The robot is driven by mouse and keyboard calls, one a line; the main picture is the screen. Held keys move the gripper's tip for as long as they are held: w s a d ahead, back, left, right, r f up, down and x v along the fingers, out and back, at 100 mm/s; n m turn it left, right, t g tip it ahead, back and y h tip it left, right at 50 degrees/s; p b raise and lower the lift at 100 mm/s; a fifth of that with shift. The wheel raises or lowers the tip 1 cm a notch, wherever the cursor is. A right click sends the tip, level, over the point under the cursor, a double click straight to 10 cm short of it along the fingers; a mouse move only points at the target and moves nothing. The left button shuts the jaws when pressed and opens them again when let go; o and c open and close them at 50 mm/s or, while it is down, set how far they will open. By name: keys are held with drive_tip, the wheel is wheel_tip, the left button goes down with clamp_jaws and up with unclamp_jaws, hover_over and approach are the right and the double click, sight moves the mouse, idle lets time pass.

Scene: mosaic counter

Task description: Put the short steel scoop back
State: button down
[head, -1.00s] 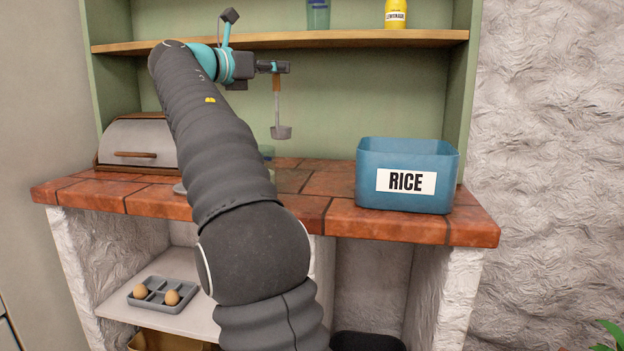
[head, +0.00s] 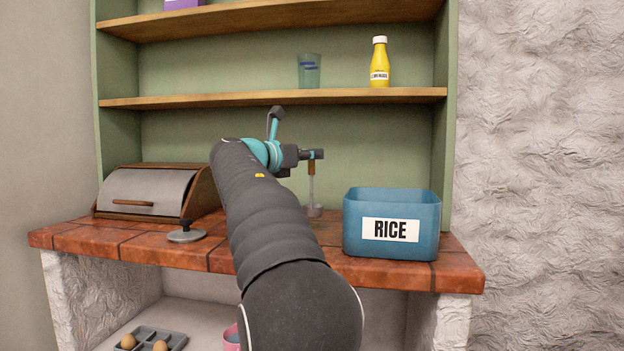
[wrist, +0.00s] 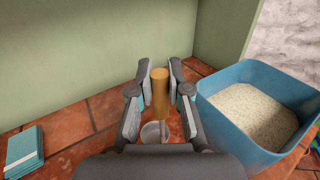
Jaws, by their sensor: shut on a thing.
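My gripper (head: 318,154) is shut on the wooden handle of the short steel scoop (head: 311,167). The scoop hangs upright, handle up and steel bowl down, in front of the green back panel and left of the blue rice bin (head: 391,225). In the wrist view the brown handle (wrist: 160,92) stands between my fingers (wrist: 160,85), with the round bowl (wrist: 153,132) below it. The bin is open and holds pale rice (wrist: 252,112). I cannot tell whether the bowl touches the counter.
The brick-tiled counter (head: 110,240) carries a roll-top bread box (head: 145,192) and a grey lid with a black knob (head: 186,233). A glass (head: 309,71) and a yellow bottle (head: 380,64) stand on the shelf above. A teal stack (wrist: 24,150) lies at the wrist view's left.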

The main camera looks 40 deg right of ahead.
sight(309, 171)
drive_tip(key=shift+f+b, duration=0.5)
drive_tip(key=shift+f, duration=1.55)
drive_tip(key=shift+f, duration=0.15)
drive_tip(key=c, duration=1.1)
unclamp_jaws()
drive_tip(key=shift+r, duration=0.2)
drive_tip(key=a, duration=0.4)
drive_tip(key=s+a, duration=0.1)
drive_tip(key=a, duration=0.6)
drive_tip(key=shift+s+a, duration=0.35)
drive_tip(key=shift+a, duration=0.05)
